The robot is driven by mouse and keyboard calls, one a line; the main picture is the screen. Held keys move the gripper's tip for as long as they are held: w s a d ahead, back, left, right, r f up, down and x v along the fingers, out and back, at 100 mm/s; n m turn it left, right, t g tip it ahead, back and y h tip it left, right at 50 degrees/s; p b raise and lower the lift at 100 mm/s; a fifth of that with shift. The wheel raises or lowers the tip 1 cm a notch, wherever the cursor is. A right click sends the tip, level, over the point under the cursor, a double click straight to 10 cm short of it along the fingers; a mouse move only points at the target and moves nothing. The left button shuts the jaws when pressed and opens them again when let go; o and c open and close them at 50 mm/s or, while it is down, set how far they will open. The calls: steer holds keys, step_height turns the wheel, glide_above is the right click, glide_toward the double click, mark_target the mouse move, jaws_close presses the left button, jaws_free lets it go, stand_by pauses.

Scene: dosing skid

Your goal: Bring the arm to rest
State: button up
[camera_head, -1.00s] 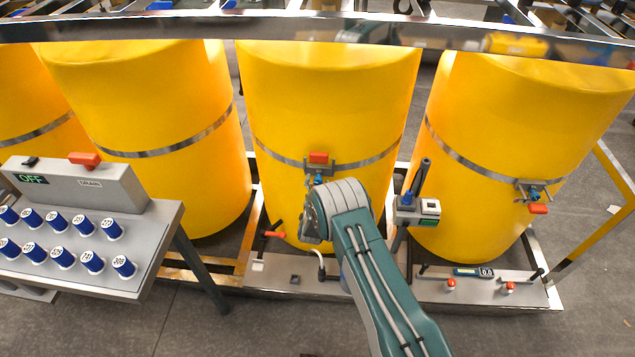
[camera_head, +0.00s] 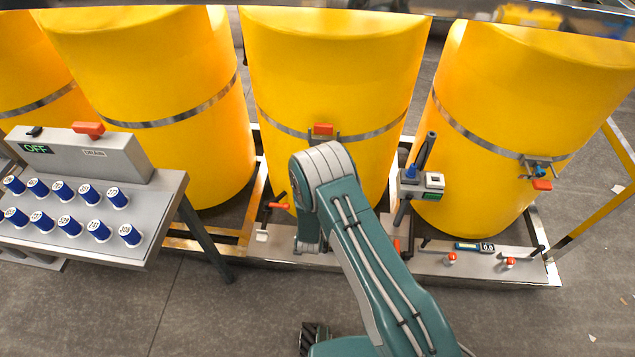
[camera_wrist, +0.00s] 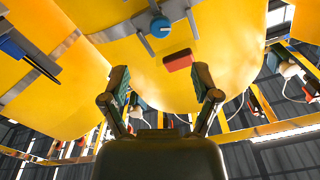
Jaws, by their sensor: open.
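My arm reaches up from the bottom of the head view and bends in front of the middle yellow tank (camera_head: 330,75). My gripper (camera_wrist: 160,85) shows in the wrist view, its two fingers spread apart with nothing between them. Past the fingertips are a red block (camera_wrist: 178,60) and a blue knob (camera_wrist: 160,27) on the yellow tank. In the head view the gripper itself cannot be made out; the arm hides part of the skid.
A grey panel (camera_head: 160,200) with several blue knobs stands at the left. A grey device (camera_head: 421,184) stands right of my arm, near the right tank (camera_head: 520,110). A low plate (camera_head: 520,268) with red buttons lies at the front right. The floor in front is clear.

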stand_by(0.4)
steer(key=w+d+r+g+y, duration=0.1)
steer(key=w+r, duration=0.1)
steer(key=r, duration=0.5)
steer(key=w+d+r+g, duration=0.1)
steer(key=w+r+g, duration=0.15)
steer(key=r, duration=0.55)
steer(key=s+d+r+n+g+y, duration=0.1)
steer(key=s+d+r, duration=0.2)
steer(key=r, duration=0.4)
steer(key=s+d+r+n+g, duration=0.1)
steer(key=s+d+r+g, duration=0.1)
steer(key=r, duration=0.5)
steer(key=s+d+r+n+g, duration=0.1)
steer(key=s+d+r, duration=0.3)
steer(key=s, duration=0.4)
steer(key=s+d+r+n+g, duration=0.1)
steer(key=s+d+r+g, duration=0.1)
steer(key=s+d+r, duration=0.4)
steer(key=s+d+g+h, duration=0.1)
steer(key=s+d+g, duration=0.2)
steer(key=s, duration=1.6)
steer(key=shift+d+f+n, duration=0.25)
steer(key=shift+n, duration=0.15)
steer(key=shift+w, duration=0.1)
